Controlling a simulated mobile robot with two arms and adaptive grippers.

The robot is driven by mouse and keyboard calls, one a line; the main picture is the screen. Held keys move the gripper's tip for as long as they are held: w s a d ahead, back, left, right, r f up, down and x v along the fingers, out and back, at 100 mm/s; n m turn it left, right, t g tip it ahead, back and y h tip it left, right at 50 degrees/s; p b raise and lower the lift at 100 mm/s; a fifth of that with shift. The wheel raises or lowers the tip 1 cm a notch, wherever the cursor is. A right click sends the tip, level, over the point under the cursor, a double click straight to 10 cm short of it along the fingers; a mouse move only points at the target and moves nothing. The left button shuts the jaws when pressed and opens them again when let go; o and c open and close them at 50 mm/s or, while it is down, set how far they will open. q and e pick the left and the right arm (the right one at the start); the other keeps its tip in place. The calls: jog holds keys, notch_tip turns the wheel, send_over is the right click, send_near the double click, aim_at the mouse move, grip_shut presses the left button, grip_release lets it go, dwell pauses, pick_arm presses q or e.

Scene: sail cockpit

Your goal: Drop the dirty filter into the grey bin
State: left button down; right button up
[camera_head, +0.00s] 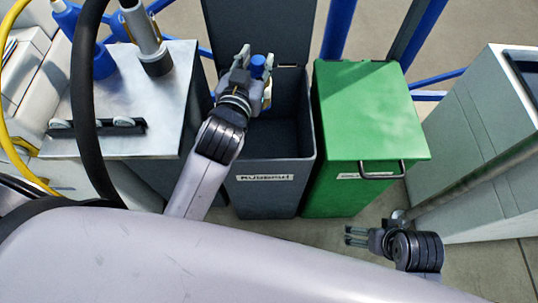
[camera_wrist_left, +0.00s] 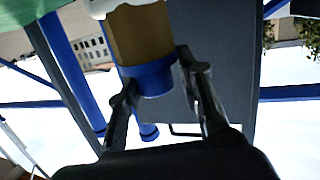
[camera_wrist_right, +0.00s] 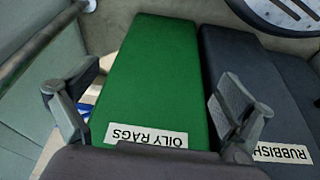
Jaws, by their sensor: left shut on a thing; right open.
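The dirty filter has a blue end cap (camera_head: 257,66) and a tan body (camera_wrist_left: 142,38). My left gripper (camera_head: 256,72) is shut on it, with one finger on each side in the left wrist view (camera_wrist_left: 160,80). It holds the filter above the opening of the grey bin (camera_head: 263,187), towards the back near the raised lid (camera_head: 262,28). The bin's label reads RUBBISH in the right wrist view (camera_wrist_right: 265,95). My right gripper (camera_head: 347,236) is open and empty, low in front of the green bin; its spread fingers show in the right wrist view (camera_wrist_right: 142,100).
The closed green bin (camera_head: 365,110), labelled OILY RAGS, stands directly right of the grey bin. A metal-topped unit (camera_head: 150,90) stands to the left, with a black hose (camera_head: 84,100) in front. A pale cabinet (camera_head: 470,130) stands at the right. Blue rails run behind.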

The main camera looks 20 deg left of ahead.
pick_arm(q)
jog(key=shift+f+b, duration=0.4)
jog(key=shift+f, duration=0.05)
pick_arm(e)
jog(key=shift+v, duration=1.7)
pick_arm(q)
jog(key=c, duration=1)
grip_release()
jog(key=shift+c, duration=0.2)
pick_arm(e)
jog(key=shift+f, duration=0.1)
pick_arm(q)
jog(key=shift+f, duration=0.1)
jog(key=shift+s, duration=0.1)
jog(key=s+r, duration=0.1)
jog(key=s, duration=0.6)
jog(key=shift+s, duration=0.15)
jog(key=shift+r, duration=0.1)
